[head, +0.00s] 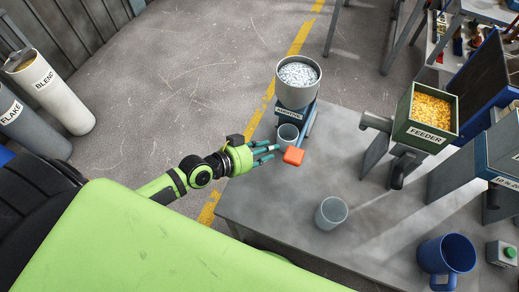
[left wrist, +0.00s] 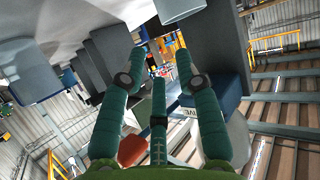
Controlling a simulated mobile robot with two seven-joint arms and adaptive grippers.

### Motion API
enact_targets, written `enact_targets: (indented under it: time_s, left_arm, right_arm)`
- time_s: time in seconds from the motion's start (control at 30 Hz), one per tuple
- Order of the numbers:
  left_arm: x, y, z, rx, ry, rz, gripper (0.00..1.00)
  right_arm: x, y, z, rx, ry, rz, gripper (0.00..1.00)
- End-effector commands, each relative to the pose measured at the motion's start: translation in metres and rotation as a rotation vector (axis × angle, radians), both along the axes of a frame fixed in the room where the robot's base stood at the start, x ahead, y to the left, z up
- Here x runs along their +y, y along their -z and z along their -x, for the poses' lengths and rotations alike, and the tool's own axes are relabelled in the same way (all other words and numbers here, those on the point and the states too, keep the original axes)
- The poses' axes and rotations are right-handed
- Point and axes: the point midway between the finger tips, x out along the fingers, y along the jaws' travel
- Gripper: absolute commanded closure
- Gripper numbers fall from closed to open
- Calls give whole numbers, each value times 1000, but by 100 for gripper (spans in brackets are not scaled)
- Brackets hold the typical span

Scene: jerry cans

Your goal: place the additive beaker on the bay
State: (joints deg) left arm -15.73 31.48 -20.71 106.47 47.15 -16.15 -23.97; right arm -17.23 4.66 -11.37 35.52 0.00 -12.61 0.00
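A second similar beaker (head: 331,212) stands alone on the grey table. My left gripper (head: 277,152) reaches over the table's left edge, just below the first beaker in the head view. Its fingers are spread, with nothing visibly gripped. An orange block (head: 293,156) is by its fingertips; it also shows in the left wrist view (left wrist: 131,150). Contact cannot be told. I cannot make out a marked bay. My right gripper is out of view.
The green feeder (head: 425,118) with yellow grains stands at the table's back right. A blue mug (head: 447,256) and a small green-capped container (head: 502,253) are at the right. The grey table (head: 270,205) is bare around the lone beaker. Labelled cylinders (head: 50,90) stand at far left.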

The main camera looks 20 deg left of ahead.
Motion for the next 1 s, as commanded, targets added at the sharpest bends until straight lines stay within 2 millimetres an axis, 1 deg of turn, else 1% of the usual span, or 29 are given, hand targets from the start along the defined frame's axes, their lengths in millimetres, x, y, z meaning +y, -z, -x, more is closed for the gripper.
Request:
enact_targets:
  time_s: [0.03, 0.1, 0.23, 1.0]
  left_arm:
    - [5, -2, 7, 1, 0, -2, 67]
    - [9, -6, 13, 1, -1, -1, 67]
    - [13, -10, 19, -1, -1, 0, 67]
    - [13, -11, 20, -1, -1, 1, 67]
  right_arm:
    - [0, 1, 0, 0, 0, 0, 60]
    - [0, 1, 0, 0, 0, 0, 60]
    - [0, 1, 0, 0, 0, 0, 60]
    - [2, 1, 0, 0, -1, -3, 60]
